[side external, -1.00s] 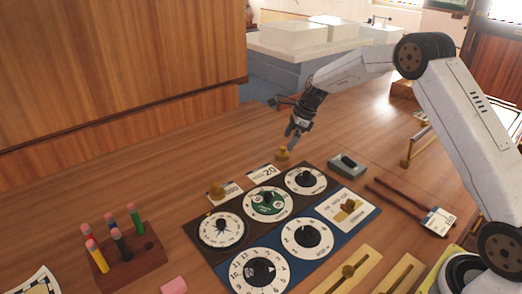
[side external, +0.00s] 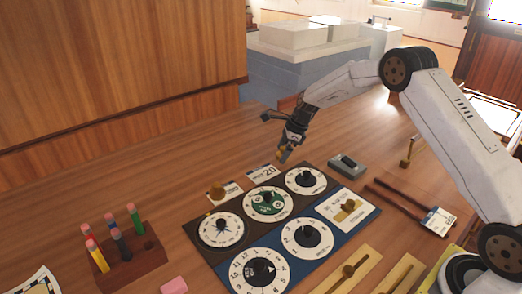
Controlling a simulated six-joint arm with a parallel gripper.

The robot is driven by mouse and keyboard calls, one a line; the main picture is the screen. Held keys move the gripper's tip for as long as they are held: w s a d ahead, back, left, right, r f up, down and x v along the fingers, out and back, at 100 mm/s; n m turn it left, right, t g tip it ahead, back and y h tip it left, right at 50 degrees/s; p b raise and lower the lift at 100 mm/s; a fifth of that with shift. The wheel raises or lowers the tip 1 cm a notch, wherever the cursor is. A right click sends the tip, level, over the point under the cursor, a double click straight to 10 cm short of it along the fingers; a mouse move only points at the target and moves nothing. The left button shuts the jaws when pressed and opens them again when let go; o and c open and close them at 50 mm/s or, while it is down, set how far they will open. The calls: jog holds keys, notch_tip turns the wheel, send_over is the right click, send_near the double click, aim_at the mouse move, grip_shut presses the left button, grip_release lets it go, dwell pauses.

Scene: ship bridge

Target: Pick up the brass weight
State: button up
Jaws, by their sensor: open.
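A small brass weight (side external: 281,156) stands on the wooden desk just beyond the dial panel, near a white card marked 20. My gripper (side external: 283,158) is open and low over this weight, with its fingers at the weight's sides. The fingers hide much of the weight, and I cannot tell whether they touch it. A second brass weight (side external: 217,190) stands to the left on another white card, apart from my gripper.
The dial panel (side external: 270,225) with several black knobs lies in front of my gripper. A grey switch box (side external: 346,166) is to the right. The desk left of the weights is clear.

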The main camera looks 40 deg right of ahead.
grip_shut()
jog(key=shift+r, duration=0.25)
jog(key=shift+r, duration=0.6)
jog(key=s+a+r, duration=0.1)
jog(key=s+r, duration=1)
jog(key=s, duration=0.3)
jog(key=shift+a+r, duration=0.2)
jog(key=shift+a, duration=0.1)
jog(key=shift+w, duration=0.15)
